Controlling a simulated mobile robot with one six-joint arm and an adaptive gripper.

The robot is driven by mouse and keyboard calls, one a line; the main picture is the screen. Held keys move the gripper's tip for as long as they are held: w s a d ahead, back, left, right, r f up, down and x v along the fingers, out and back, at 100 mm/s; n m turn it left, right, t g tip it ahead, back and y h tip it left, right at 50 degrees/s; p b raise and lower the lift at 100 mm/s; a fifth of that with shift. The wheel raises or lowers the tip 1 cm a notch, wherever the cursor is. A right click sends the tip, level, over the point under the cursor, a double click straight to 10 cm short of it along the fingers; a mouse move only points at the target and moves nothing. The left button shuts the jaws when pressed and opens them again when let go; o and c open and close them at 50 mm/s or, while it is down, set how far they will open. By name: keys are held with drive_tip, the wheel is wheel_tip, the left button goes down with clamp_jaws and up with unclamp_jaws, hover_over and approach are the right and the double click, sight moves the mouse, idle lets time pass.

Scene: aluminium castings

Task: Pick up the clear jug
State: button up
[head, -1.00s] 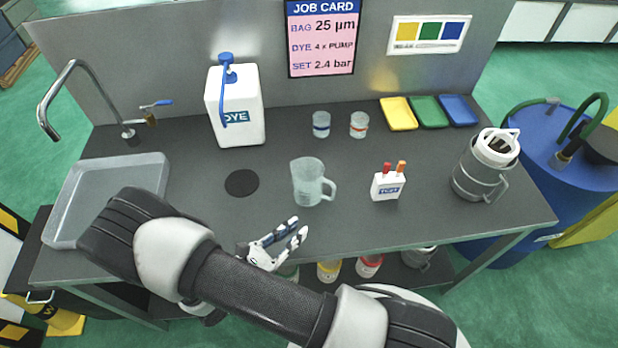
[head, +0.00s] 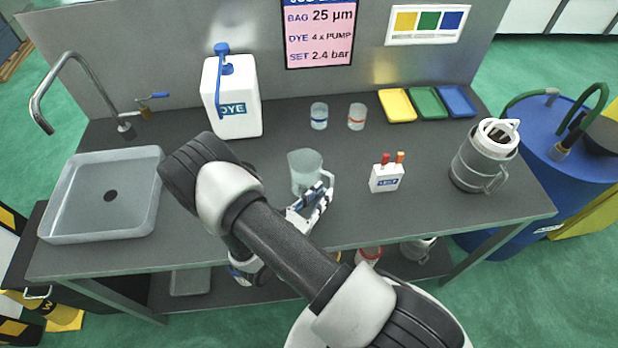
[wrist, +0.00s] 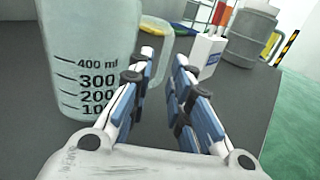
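The clear jug (head: 303,167) stands upright on the dark bench top, its lower part partly hidden by my gripper in the head view. In the wrist view the jug (wrist: 85,50) fills the upper left, with volume marks up to 400 ml, and its handle (wrist: 158,48) is on its right side. My gripper (head: 325,187) is at the handle side of the jug. In the wrist view my gripper (wrist: 166,62) is open, with a gap between its fingers. The handle's lower part lies just beyond the left fingertip. I cannot tell whether they touch.
A white test-kit box (head: 386,178) with red and orange caps stands right of the jug. A grey lidded canister (head: 477,165) is farther right. Two small cups (head: 319,116) and a white DYE bottle (head: 238,105) stand behind. A grey sink (head: 75,210) is at left.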

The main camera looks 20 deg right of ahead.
sight(332, 185)
drive_tip(key=b+x, duration=0.1)
drive_tip(key=x, duration=0.4)
drive_tip(key=shift+s+d+r, duration=0.1)
drive_tip(key=shift+c, duration=0.3)
clamp_jaws()
